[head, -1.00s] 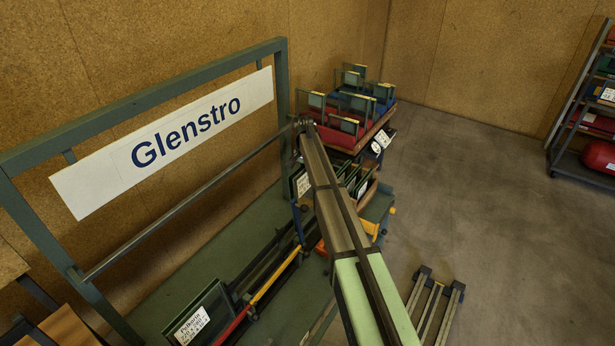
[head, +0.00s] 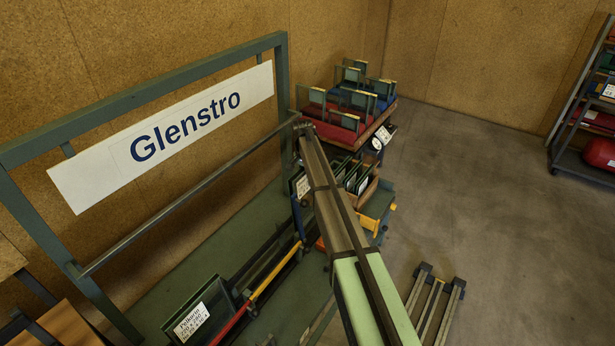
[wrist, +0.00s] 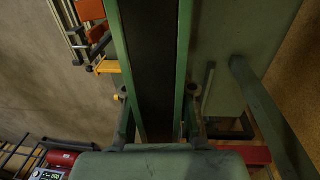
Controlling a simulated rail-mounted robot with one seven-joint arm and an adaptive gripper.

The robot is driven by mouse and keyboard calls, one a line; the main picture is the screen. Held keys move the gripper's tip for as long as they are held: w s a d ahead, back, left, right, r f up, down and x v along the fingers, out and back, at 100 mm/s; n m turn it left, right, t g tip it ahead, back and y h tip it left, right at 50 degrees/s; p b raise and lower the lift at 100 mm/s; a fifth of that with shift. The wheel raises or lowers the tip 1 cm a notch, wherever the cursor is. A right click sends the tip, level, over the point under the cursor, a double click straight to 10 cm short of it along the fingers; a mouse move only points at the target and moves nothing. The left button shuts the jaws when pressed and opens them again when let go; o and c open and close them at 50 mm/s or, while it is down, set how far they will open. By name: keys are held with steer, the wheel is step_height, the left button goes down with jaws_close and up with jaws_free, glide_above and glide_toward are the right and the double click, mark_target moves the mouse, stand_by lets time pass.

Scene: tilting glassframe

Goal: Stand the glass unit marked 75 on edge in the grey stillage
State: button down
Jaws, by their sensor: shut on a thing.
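My gripper (wrist: 157,108) shows in the wrist view, with a finger on each side of a long dark panel with green edges (wrist: 150,60). It is shut on this panel, which looks like a glass unit; no mark can be read on it. In the head view my arm hides the gripper and the panel. A low grey rack with parallel bars (head: 435,305) stands on the floor at the lower right and may be the grey stillage. Nothing shows standing in its visible part.
A green frame bears a Glenstro sign (head: 160,135) at the left. A cart with red and blue trays (head: 350,128) stands beyond my arm, near a wooden box of panels (head: 366,190). Shelves (head: 585,115) stand far right; floor between is clear.

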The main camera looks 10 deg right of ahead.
mark_target(306, 198)
steer(key=shift+w+a+f+b, duration=0.15)
steer(key=shift+f+b, duration=0.4)
steer(key=shift+f, duration=1)
steer(key=shift+w+a+f+b, duration=0.15)
steer(key=shift+f+b, duration=0.35)
steer(key=shift+f, duration=1)
steer(key=shift+s+d+f+b, duration=0.1)
steer(key=shift+f+b, duration=0.25)
steer(key=shift+f, duration=0.75)
steer(key=shift+s+d+f+b, duration=0.1)
steer(key=shift+f+b, duration=0.25)
steer(key=shift+f, duration=1.1)
steer(key=c, duration=0.9)
jaws_free()
steer(key=shift+r, duration=0.1)
steer(key=shift+f, duration=0.2)
steer(key=shift+r, duration=0.15)
